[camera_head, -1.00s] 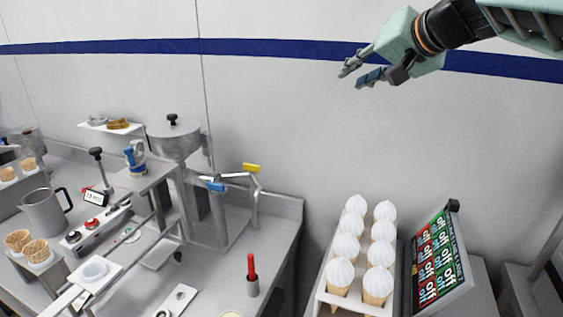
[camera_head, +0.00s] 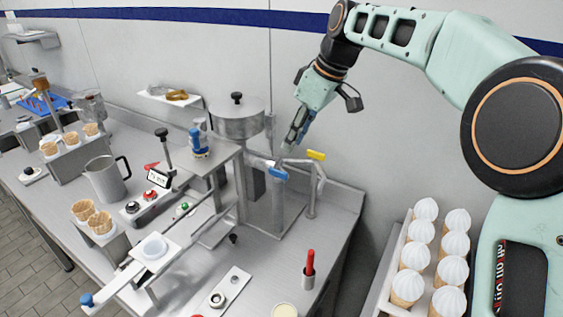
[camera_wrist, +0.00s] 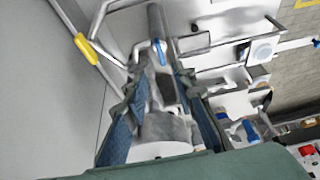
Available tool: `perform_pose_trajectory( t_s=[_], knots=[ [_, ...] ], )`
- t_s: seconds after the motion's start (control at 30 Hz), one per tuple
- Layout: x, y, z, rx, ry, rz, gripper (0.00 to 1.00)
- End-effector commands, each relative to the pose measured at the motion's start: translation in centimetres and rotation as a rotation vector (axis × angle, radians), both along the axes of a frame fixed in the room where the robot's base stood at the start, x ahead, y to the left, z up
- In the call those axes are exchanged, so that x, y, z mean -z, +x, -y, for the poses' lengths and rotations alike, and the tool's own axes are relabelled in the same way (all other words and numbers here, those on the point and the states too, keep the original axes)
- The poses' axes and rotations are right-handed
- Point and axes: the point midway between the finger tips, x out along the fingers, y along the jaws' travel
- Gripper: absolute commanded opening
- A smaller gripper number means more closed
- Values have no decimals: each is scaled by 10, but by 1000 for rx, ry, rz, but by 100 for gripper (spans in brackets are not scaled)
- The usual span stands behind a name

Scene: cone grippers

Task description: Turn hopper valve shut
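The grey round hopper (camera_head: 237,128) with a black-knobbed lid stands at the back of the bench in the head view. A pipe runs from it to the right, with a blue handle (camera_head: 278,173) and a yellow handle (camera_head: 316,155). My gripper (camera_head: 289,145) points down just right of the hopper, above the pipe and handles. In the wrist view, my gripper (camera_wrist: 158,72) is open and empty, its fingers apart. The blue handle (camera_wrist: 160,51) shows beyond the fingertips, and the yellow handle (camera_wrist: 88,49) lies to their left. I see no contact with either handle.
The wall is close behind the pipe. A rack of white-topped cones (camera_head: 392,268) is at the right. A pitcher (camera_head: 104,180) and waffle cones are left.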

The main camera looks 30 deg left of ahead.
Motion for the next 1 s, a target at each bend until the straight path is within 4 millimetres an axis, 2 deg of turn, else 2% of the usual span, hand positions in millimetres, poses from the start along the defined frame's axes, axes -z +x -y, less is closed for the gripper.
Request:
perform_pose_trajectory(
  t_s=[0.53, 0.7, 1.0],
  knots=[
    [84, 2, -35, 0, -1, -3, 25],
    [94, 3, -39, 1, 0, 0, 25],
    [96, 3, -40, 2, 1, -1, 25]
  ],
)
